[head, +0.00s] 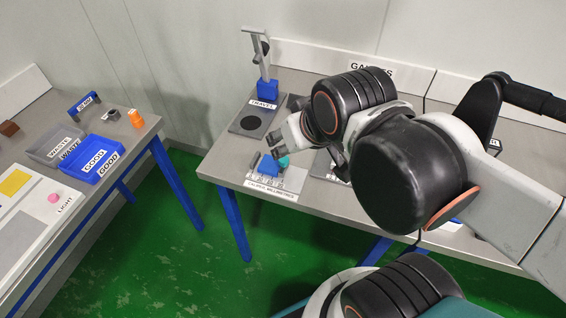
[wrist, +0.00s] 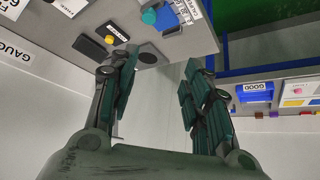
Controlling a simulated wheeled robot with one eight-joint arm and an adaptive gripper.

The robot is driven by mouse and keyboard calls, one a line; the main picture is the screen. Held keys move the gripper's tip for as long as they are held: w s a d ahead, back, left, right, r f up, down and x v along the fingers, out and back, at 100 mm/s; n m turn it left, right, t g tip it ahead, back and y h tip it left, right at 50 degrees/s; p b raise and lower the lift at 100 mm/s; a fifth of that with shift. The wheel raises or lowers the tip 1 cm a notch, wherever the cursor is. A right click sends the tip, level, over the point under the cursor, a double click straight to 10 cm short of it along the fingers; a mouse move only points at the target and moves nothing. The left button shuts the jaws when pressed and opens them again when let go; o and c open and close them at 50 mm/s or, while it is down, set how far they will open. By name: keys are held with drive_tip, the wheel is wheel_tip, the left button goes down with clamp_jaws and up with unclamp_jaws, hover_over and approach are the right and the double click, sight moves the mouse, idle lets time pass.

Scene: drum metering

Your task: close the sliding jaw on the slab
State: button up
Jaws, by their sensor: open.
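The caliper (head: 276,183), labelled in millimetres, lies near the front left corner of the gauge table. A blue block (head: 269,166), which looks like its sliding jaw, stands on it, with a teal rounded piece (head: 283,162) at its right. A small dark grey piece (head: 255,160) is at the block's left; I cannot tell whether it is the slab or a fixed jaw. The blue block (wrist: 168,17) and teal piece (wrist: 149,16) also show in the wrist view. My gripper (wrist: 158,75) is open and empty, apart from the caliper. In the head view my arm hides part of the table.
The travel gauge (head: 266,88) stands upright behind the caliper. On the left table are a blue GOOD tray (head: 93,158), a grey WASTE tray (head: 55,146), an orange item (head: 135,118) and a panel with a pink button (head: 54,198). Green floor separates the tables.

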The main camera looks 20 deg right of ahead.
drive_tip(key=shift+w+r, duration=0.1)
drive_tip(key=n+g+p, duration=0.6)
drive_tip(key=n+g, duration=0.1)
drive_tip(key=n, duration=0.5)
hover_over(284, 159)
wheel_tip(284, 159, down, 2)
wheel_tip(284, 159, down, 14)
drive_tip(key=b, duration=0.5)
drive_tip(key=c, duration=0.8)
